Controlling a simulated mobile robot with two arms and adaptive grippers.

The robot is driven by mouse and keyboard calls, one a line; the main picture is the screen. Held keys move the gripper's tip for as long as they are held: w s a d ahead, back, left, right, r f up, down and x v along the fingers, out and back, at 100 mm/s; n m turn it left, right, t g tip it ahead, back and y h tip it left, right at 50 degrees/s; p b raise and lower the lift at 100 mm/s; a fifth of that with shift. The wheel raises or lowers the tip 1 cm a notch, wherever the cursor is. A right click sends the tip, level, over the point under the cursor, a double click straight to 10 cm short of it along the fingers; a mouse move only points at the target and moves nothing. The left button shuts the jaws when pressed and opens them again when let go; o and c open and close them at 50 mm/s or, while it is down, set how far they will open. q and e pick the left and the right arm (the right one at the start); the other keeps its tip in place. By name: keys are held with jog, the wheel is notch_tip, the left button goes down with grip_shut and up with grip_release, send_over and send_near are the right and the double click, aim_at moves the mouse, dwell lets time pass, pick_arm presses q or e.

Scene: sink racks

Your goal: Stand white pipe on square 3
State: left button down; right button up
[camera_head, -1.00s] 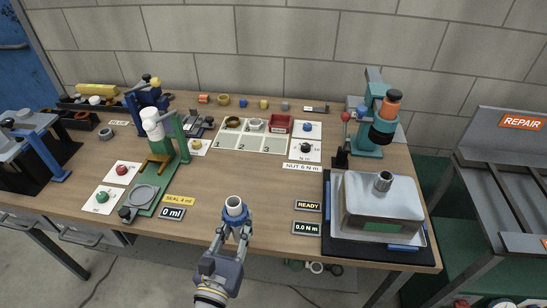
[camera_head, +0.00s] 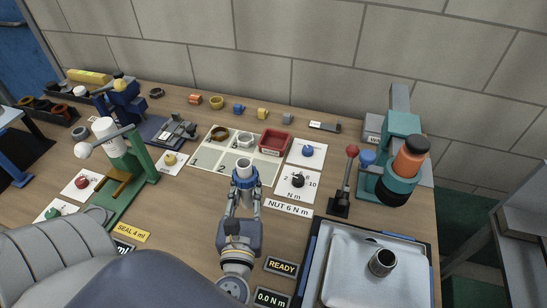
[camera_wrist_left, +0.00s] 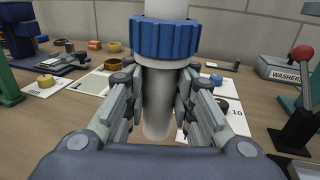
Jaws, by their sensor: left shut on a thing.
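The white pipe (camera_head: 244,163) has a ribbed blue collar (camera_wrist_left: 165,38) near its upper end. My left gripper (camera_head: 243,193) is shut on the pipe below the collar and holds it upright. In the left wrist view, the pipe's lower part (camera_wrist_left: 157,112) hangs between the fingers. The pale numbered board (camera_head: 209,167) lies behind the gripper in the head view, with squares 1 and 2 showing. The pipe and collar overlap the board's right part, so square 3's number is hidden. I cannot tell the pipe's height above the table. My right gripper is not in view.
A brown ring (camera_head: 220,133), a pale nut (camera_head: 245,139) and a red bin (camera_head: 273,141) stand along the board's back row. A green press (camera_head: 138,165) stands left. A dial card (camera_head: 298,183) and a lever (camera_head: 345,182) are right. A metal tray (camera_head: 345,267) is front right.

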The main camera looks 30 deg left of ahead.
pick_arm(q)
jog(key=p+x, duration=0.1)
jog(key=x, duration=0.3)
jog(key=d+f+x, duration=0.1)
jog(key=x, duration=0.4)
jog(key=p+x, duration=0.1)
jog(key=x, duration=0.4)
jog(key=shift+w+d+f+p, duration=0.2)
jog(key=shift+w+f+p, duration=0.1)
jog(key=shift+w, duration=0.3)
notch_tip(320, 180, down, 2)
jog(key=shift+f+b, duration=0.1)
jog(key=shift+b, duration=0.2)
jog(key=shift+f, duration=0.45)
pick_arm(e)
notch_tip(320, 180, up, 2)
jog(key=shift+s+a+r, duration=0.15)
pick_arm(q)
jog(key=shift+f, duration=0.2)
jog(key=c, duration=1.3)
grip_release()
jog(key=shift+c, duration=0.2)
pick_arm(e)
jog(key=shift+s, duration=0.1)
